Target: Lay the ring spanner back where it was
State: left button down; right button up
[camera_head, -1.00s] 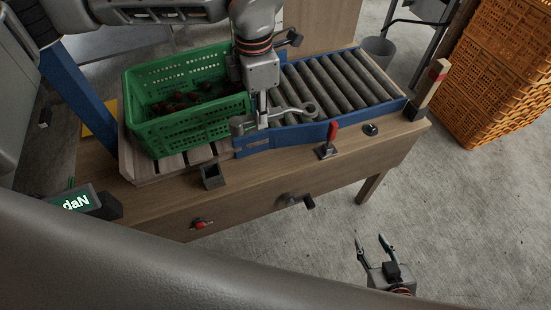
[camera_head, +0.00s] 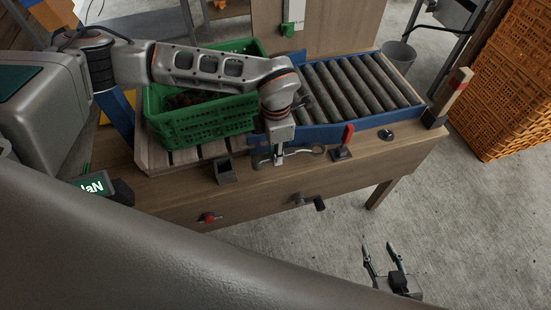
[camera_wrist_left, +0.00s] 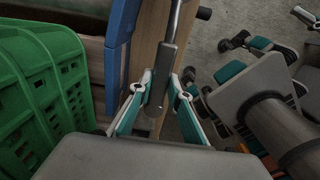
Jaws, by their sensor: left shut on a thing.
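The ring spanner (camera_head: 317,150) is a grey metal bar with a ring at its right end. My left gripper (camera_head: 279,158) is shut on it near the front of the bench. The spanner lies roughly level, in front of the blue conveyor frame; I cannot tell whether it touches the bench top. In the left wrist view the spanner's grey shaft (camera_wrist_left: 165,62) runs between the teal-padded fingers (camera_wrist_left: 162,88). The gripper hides part of the bar in the head view. My right gripper (camera_head: 384,252) is open and empty over the floor, apart from the bench.
A green crate (camera_head: 205,128) with chestnuts stands left of my left gripper, partly behind my arm. A roller conveyor (camera_head: 350,90) lies behind. A red-handled lever (camera_head: 346,137) stands right of the spanner's ring. A small dark open box (camera_head: 225,172) sits to the left.

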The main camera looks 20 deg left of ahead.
pick_arm(q)
jog(key=shift+f, duration=1.85)
jog(key=c, duration=1.9)
grip_release()
jog(key=shift+r, duration=0.45)
notch_tip(320, 180, up, 11)
jog(key=shift+r, duration=0.2)
